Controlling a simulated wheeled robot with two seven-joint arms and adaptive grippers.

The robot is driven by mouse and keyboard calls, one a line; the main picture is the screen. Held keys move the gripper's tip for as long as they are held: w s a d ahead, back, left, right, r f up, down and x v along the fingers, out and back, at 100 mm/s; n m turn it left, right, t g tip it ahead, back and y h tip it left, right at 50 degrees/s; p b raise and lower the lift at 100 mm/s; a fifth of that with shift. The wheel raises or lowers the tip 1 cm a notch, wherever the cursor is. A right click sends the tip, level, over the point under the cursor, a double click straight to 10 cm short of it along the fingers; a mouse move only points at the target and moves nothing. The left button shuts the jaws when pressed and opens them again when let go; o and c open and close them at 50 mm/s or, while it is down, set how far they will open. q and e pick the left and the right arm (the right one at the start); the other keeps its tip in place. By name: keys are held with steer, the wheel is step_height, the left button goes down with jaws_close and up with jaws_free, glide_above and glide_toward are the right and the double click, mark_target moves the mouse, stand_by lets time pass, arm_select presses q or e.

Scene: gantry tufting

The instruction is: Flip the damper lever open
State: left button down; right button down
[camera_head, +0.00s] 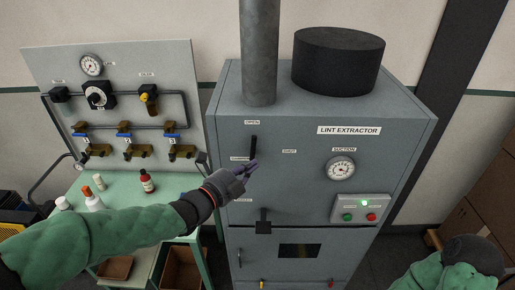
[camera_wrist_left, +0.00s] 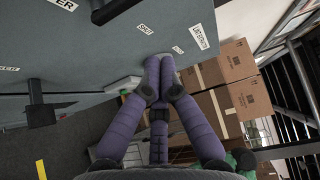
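The grey lint extractor cabinet (camera_head: 300,180) stands in the middle of the head view. Its black damper lever (camera_head: 253,146) is upright, its upper end below the OPEN label (camera_head: 252,122); the SHUT label (camera_head: 289,151) is to its right. My left gripper (camera_head: 254,165) is just below and beside the lever; I cannot tell whether it touches. In the left wrist view its purple fingers (camera_wrist_left: 159,72) meet at the tips with nothing seen between them. My right gripper is out of view.
Below the left gripper is a black handle (camera_head: 263,222) on the cabinet front. A suction gauge (camera_head: 341,169) and a button box (camera_head: 361,208) with a lit green lamp are to the right. A green table (camera_head: 125,190) with bottles stands left. Cardboard boxes (camera_head: 475,195) stand right.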

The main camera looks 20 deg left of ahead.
mark_target(254, 149)
arm_select(q)
steer(key=w+p, duration=0.4)
steer(key=w, duration=0.4)
stand_by(0.5)
steer(key=shift+r, duration=0.1)
steer(key=a+b, duration=0.1)
steer(key=b, duration=0.1)
steer(key=shift+s+b, duration=0.15)
steer(key=shift+b, duration=0.15)
